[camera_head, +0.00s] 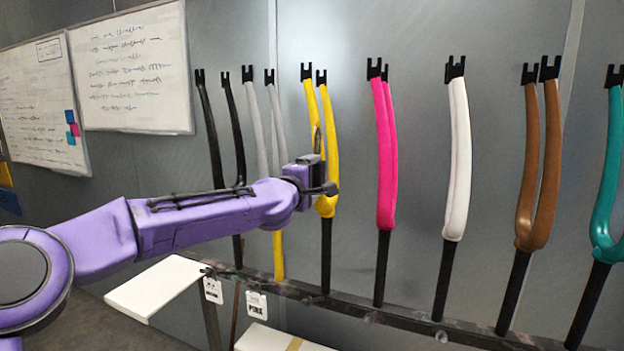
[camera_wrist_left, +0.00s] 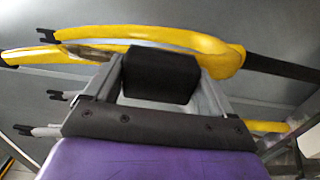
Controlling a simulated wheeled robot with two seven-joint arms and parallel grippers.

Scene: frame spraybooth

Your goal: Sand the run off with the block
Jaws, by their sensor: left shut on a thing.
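The yellow fork (camera_head: 328,205) hangs among the row of forks, its legs up in black clips. My left gripper (camera_head: 318,172) is at its middle and hides part of it. In the left wrist view the gripper (camera_wrist_left: 160,70) is shut on a black block (camera_wrist_left: 160,76), held between its two grey fingers. The block's far edge overlaps the yellow fork (camera_wrist_left: 215,50); I cannot tell whether they touch. A brownish, glossy patch (camera_wrist_left: 85,53) shows along a fork leg, left of the block; it may be the run. My right gripper is not in view.
Grey (camera_head: 262,130) and black (camera_head: 212,130) forks hang left; pink (camera_head: 384,160), white (camera_head: 458,170), brown (camera_head: 545,190) and teal (camera_head: 606,200) ones hang right. A dark rail (camera_head: 400,322) runs below. A white board (camera_head: 160,287) sits under my left arm. Whiteboards (camera_head: 130,70) are on the wall.

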